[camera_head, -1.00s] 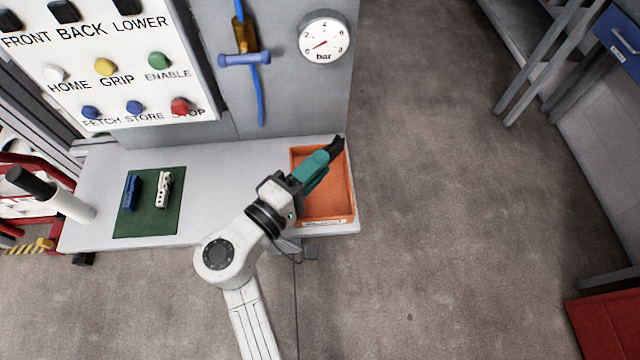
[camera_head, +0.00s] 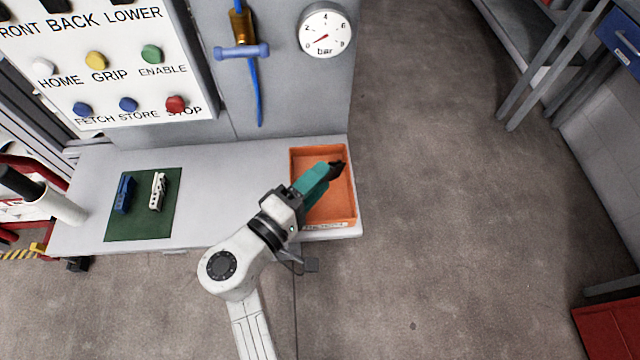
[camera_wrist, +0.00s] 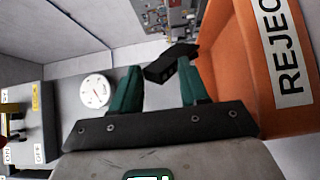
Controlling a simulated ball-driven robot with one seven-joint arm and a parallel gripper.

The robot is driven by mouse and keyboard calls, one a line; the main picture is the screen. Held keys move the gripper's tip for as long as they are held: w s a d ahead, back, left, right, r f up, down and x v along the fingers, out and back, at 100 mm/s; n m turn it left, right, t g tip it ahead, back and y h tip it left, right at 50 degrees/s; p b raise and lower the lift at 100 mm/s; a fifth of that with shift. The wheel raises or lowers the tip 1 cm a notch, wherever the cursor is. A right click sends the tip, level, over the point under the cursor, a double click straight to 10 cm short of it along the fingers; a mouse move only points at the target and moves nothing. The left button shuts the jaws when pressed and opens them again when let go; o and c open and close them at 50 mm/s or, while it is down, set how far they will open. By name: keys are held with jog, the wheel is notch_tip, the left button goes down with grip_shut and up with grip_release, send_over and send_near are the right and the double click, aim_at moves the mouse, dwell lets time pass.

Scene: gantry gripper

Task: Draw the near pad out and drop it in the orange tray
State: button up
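My gripper (camera_head: 322,172) has teal fingers and is over the orange tray (camera_head: 347,211) at the right end of the grey bench. It appears shut on a dark, notched pad (camera_head: 338,168), which sticks out beyond the fingertips. The orange tray's wall (camera_wrist: 240,60) with a REJECT label is on the right there. The pad's height above the tray floor is hard to tell. The arm hides part of the tray's left side.
A green mat (camera_head: 140,222) at the bench's left holds a blue piece (camera_head: 124,194) and a white piece (camera_head: 157,191). A button panel (camera_head: 120,75), a pressure gauge (camera_head: 325,30) and a blue-handled fitting (camera_head: 241,52) are behind. The bench between mat and tray is clear.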

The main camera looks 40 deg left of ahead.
jog(key=shift+o, duration=1.1)
jog(key=s+b, duration=0.1)
jog(key=s, duration=0.9)
jog(key=shift+s+d+b, duration=0.35)
jog(key=shift+s+d, duration=0.05)
jog(key=shift+d, duration=0.05)
